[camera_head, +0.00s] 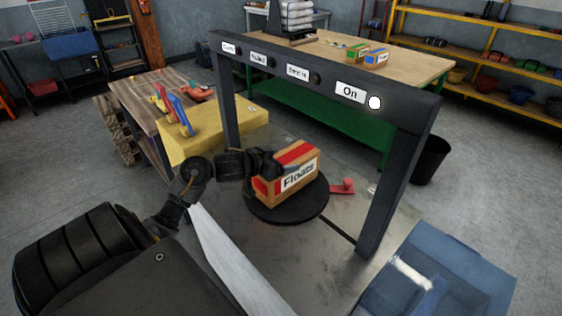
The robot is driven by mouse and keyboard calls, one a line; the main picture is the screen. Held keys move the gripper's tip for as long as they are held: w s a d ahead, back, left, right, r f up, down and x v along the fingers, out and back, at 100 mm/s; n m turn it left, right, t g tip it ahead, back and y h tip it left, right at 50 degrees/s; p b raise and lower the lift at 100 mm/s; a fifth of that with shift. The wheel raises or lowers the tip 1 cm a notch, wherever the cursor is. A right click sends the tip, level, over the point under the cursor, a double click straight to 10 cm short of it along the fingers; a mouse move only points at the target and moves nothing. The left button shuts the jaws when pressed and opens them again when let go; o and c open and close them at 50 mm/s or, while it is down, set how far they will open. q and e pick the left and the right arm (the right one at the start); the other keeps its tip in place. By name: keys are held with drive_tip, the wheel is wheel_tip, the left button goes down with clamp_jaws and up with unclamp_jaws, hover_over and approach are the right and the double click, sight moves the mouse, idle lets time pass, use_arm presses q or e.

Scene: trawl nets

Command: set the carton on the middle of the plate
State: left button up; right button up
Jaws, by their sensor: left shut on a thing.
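The carton (289,189) is a brown box with a red band and a white label reading "Floats". It appears upright at the middle of the view, over the round dark plate (307,213). Whether its bottom touches the plate I cannot tell. My left gripper (268,168) is shut on the carton at its left upper side; the fingers are partly hidden against the box. My right gripper is not in view.
A dark frame (393,114) with labels, one reading "On", spans above and behind the plate. A red object (343,187) lies right of the plate.

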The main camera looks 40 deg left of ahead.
use_arm(q)
drive_tip(key=shift+r, duration=0.1)
drive_tip(key=o, duration=1.8)
drive_tip(key=shift+c, duration=0.2)
drive_tip(key=d+p+v, duration=0.1)
drive_tip(key=v, duration=1.1)
drive_tip(key=shift+a, duration=0.45)
